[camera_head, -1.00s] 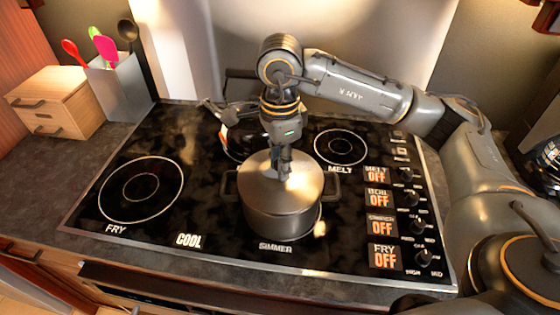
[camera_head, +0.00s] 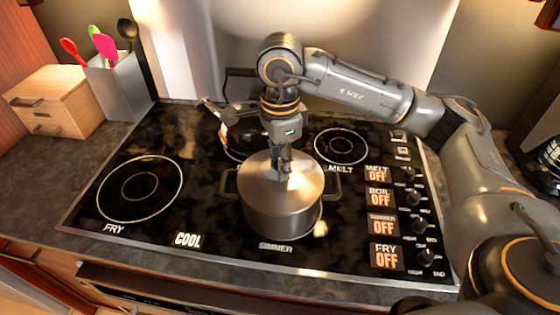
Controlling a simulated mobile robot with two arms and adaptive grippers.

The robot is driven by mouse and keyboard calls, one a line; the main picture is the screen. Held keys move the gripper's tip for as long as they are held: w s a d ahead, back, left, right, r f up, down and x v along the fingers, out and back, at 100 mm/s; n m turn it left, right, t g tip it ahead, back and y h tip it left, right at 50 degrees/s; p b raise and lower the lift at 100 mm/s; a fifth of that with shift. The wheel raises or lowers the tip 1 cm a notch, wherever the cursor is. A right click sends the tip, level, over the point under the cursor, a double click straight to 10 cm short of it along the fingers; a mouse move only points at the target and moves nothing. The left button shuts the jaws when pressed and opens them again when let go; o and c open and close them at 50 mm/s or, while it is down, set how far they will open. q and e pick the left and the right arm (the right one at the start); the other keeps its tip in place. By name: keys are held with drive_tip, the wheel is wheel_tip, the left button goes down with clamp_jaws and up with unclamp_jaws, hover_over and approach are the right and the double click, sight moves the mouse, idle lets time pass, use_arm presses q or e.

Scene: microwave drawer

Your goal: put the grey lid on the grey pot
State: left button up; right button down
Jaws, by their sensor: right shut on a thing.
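The grey pot (camera_head: 283,218) stands on the front middle burner, marked SIMMER, with a dark handle on each side. The grey lid (camera_head: 262,172) lies over the pot's mouth and looks level with its rim. Whether it is fully seated all round cannot be told. My right gripper (camera_head: 284,172) points straight down at the middle of the lid and is shut on the lid's knob, which the fingers mostly hide. My left gripper is not in view.
A dark kettle (camera_head: 243,143) stands behind the pot, partly hidden by my right arm. The FRY burner (camera_head: 140,192) and MELT burner (camera_head: 341,147) are bare. A utensil holder (camera_head: 121,88) and wooden drawer box (camera_head: 54,100) stand at the left. Knobs line the right edge.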

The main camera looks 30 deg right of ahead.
drive_tip(key=shift+f+b, duration=0.15)
drive_tip(key=shift+b, duration=0.25)
idle(0.5)
drive_tip(key=c, duration=0.5)
unclamp_jaws()
drive_tip(key=shift+r+p, duration=1.85)
drive_tip(key=shift+r, duration=1.65)
